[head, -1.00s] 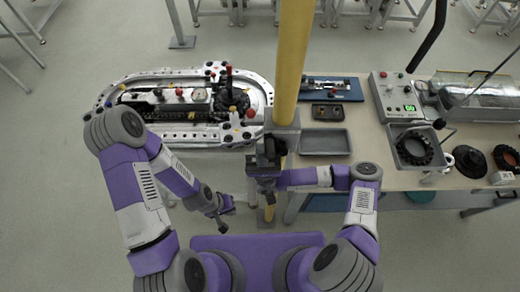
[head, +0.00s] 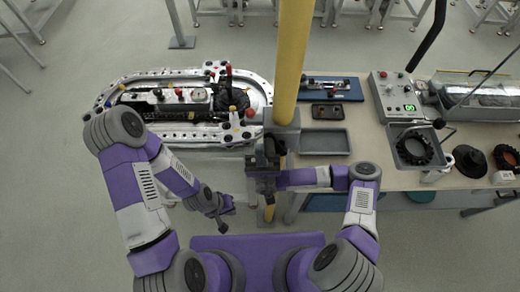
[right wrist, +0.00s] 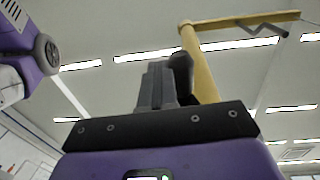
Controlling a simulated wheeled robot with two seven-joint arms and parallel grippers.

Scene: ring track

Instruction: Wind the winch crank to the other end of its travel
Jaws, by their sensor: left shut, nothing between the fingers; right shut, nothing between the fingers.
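A grey winch housing (head: 284,128) sits on a thick yellow post (head: 291,60) in the middle of the head view. I cannot pick out its crank clearly; my right gripper and wrist cover the area just below the housing. My right gripper (head: 265,150) is shut and empty, close in front of the post; I cannot tell whether it touches anything. In the right wrist view its closed fingers (right wrist: 160,84) point up beside the yellow post (right wrist: 199,65). My left gripper (head: 224,212) is shut and empty, low and left of the post, clear of everything.
An oval ring track (head: 110,98) with a red-knobbed lever lies to the left. A bench (head: 372,150) to the right carries a grey tray (head: 325,142), a control box (head: 396,97) and a black ring gear. Open floor lies left. A yellow boom (right wrist: 245,20) extends overhead.

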